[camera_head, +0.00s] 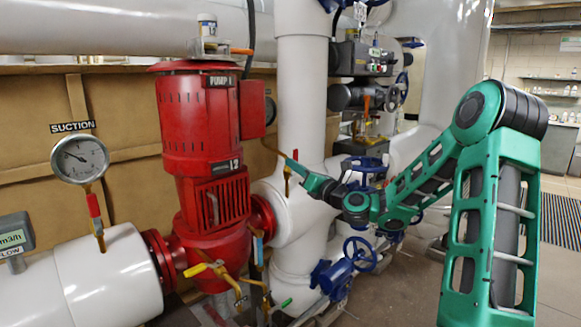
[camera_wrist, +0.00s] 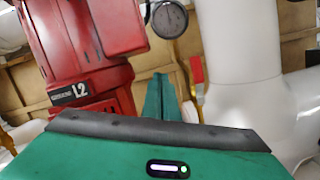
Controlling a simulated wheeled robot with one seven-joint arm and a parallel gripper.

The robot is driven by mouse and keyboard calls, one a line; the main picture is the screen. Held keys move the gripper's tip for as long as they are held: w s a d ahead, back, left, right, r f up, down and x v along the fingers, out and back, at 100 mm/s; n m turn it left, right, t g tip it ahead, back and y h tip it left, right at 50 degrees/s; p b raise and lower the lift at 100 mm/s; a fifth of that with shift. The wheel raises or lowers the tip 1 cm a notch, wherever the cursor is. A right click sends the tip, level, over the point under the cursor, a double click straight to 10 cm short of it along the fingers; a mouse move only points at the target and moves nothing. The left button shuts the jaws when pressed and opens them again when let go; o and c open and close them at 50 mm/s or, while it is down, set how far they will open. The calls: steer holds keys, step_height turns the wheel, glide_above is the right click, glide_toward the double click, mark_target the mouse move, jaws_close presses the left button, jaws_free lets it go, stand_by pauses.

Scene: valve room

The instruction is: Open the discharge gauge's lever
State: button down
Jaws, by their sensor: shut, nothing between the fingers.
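A round gauge (camera_wrist: 170,18) with a dark rim hangs between the red pump and the white vertical pipe in the wrist view. My gripper (camera_head: 291,164) is in front of the vertical pipe, right of the pump. Its green fingers also show in the wrist view (camera_wrist: 160,98), close together and empty, apart from the handle in the picture. A brass part (camera_head: 287,183) shows by the fingertips.
The red pump (camera_head: 200,125) stands left of my gripper. The suction gauge (camera_head: 79,158) with its own red lever (camera_head: 93,205) is farther left. The white vertical pipe (camera_head: 301,80) is close behind my gripper. Blue handwheels (camera_head: 360,254) and a yellow lever (camera_head: 194,270) sit lower down.

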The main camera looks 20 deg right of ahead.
steer(key=s, duration=0.5)
steer(key=shift+s+d, duration=0.3)
steer(key=shift+s, duration=0.1)
steer(key=s+a+f+n+g+y, duration=0.2)
steer(key=a+f+n+g, duration=0.3)
steer(key=a+f+n, duration=0.4)
steer(key=s+f+n+g+h, duration=0.2)
steer(key=s+f+n+g, duration=0.5)
steer(key=n, duration=0.3)
steer(key=s+d+n+g+h, duration=0.2)
steer(key=s+d+n+g, duration=0.2)
steer(key=s, duration=1.3)
steer(key=s+d+f+n+g+h, duration=0.1)
steer(key=s+d+n+g+h, duration=0.2)
steer(key=s, duration=1.4)
steer(key=d+n+g, duration=0.1)
steer(key=d+n, duration=0.2)
steer(key=n, duration=0.2)
steer(key=shift+s+d, duration=0.15)
steer(key=shift+d, duration=0.25)
steer(key=shift+a+n, duration=0.1)
steer(key=shift+n, duration=0.2)
